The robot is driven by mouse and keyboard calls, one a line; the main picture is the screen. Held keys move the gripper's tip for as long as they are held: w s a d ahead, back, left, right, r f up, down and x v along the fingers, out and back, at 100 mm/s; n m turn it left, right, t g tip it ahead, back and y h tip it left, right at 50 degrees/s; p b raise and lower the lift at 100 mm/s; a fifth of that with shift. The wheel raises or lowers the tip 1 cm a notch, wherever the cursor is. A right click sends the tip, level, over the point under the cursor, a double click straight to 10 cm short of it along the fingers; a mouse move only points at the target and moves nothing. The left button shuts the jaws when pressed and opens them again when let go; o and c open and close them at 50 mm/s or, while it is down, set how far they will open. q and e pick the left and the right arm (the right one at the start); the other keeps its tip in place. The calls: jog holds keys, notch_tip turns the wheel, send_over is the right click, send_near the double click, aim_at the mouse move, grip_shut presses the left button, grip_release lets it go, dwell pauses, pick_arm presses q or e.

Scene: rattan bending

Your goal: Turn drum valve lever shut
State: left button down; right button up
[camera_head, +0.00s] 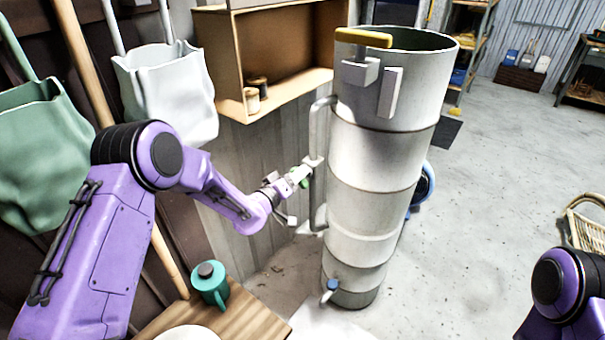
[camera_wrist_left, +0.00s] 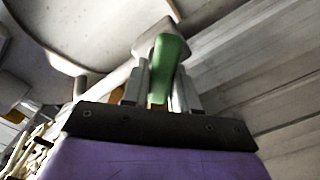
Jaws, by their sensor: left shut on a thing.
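The drum (camera_head: 375,185) is a tall, pale grey steel cylinder with an open top, standing right of centre in the head view. A pale pipe (camera_head: 316,130) runs down its left side. A green valve lever (camera_head: 304,183) is at mid height beside this pipe. My left gripper (camera_head: 296,178) reaches it from the left. In the wrist view the green lever (camera_wrist_left: 168,65) stands between the two grey fingers of the left gripper (camera_wrist_left: 160,88), which are shut on it. The fingers hide the lever's lower part. My right gripper is out of view.
A yellow handle (camera_head: 364,38) sits at the drum's top, and a small blue-handled tap (camera_head: 331,288) is near its foot. A wooden table with a teal jug (camera_head: 210,284) is at lower left. A wooden shelf box (camera_head: 270,55) stands behind. Floor to the right is mostly clear.

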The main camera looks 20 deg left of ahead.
pick_arm(q)
jog(key=n, duration=0.4)
jog(key=shift+d+f, duration=0.1)
jog(key=shift+f, duration=0.25)
jog(key=shift+f+n+b, duration=0.2)
jog(key=shift+n+b, duration=0.1)
jog(key=shift+n, duration=2.2)
jog(key=c, duration=1)
grip_release()
jog(key=shift+d+r, duration=0.1)
jog(key=shift+o, duration=0.2)
jog(key=shift+d+r, duration=0.1)
jog(key=shift+s+a, duration=0.25)
jog(key=shift+a, duration=0.1)
jog(key=v, duration=1)
jog(key=shift+d+b, duration=0.3)
jog(key=shift+b, duration=0.15)
